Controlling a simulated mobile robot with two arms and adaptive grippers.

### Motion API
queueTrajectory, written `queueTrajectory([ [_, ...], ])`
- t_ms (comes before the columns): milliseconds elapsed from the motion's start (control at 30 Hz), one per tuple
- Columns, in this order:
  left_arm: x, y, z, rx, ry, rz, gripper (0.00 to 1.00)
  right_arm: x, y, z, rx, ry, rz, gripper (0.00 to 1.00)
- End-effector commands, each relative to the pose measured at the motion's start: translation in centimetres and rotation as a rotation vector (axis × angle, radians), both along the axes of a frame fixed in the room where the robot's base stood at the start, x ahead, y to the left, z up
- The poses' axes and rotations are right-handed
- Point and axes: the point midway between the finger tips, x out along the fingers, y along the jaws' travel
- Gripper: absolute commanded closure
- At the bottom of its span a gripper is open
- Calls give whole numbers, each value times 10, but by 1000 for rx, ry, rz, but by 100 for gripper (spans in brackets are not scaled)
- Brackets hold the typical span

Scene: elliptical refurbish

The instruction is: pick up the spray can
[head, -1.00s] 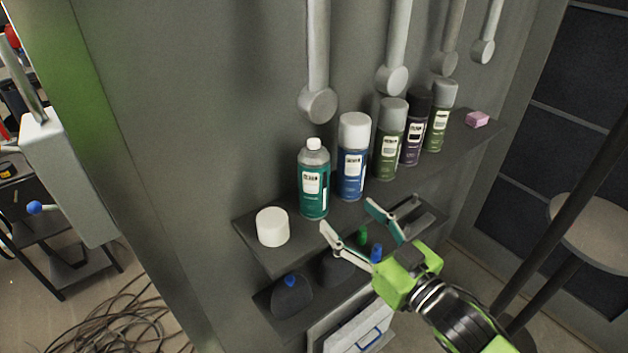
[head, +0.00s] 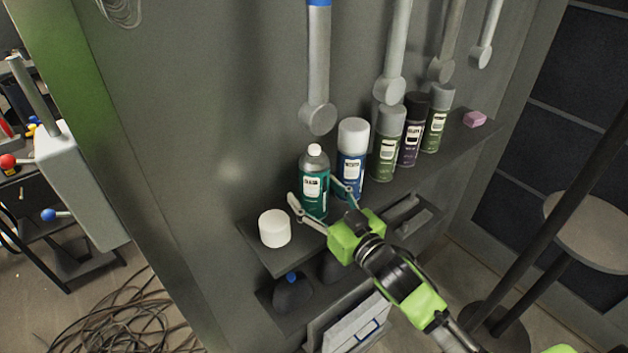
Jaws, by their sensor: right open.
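A teal spray can (head: 314,186) with a grey top and white nozzle stands upright on the upper shelf (head: 262,254). My right gripper (head: 320,199) is open, with one finger at the can's left side and the other at its right, in front of the blue can. I cannot tell whether the fingers touch the can. A blue can with a white cap (head: 352,160) stands just right of it. Green (head: 388,145), dark purple (head: 411,130) and another green can (head: 436,120) continue the row. My left gripper is not in view.
A white cylinder (head: 275,228) stands left of the teal can. A pink block (head: 474,119) lies at the shelf's right end. Grey handles hang on the wall above the cans. A lower shelf holds a dark bottle (head: 292,293). Cables (head: 130,320) lie on the floor.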

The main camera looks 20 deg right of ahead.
Motion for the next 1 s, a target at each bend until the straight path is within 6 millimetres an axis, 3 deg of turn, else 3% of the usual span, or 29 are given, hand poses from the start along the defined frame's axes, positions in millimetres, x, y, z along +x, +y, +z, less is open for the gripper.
queueTrajectory([
  [367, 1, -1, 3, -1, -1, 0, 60, 9, 3, -1, 1, 0, 1, 38],
  [533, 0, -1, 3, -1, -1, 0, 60, 9, 3, -1, 1, 0, 1, 82],
  [1000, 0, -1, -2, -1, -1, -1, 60, 8, 2, 4, 0, -5, 2, 82],
])
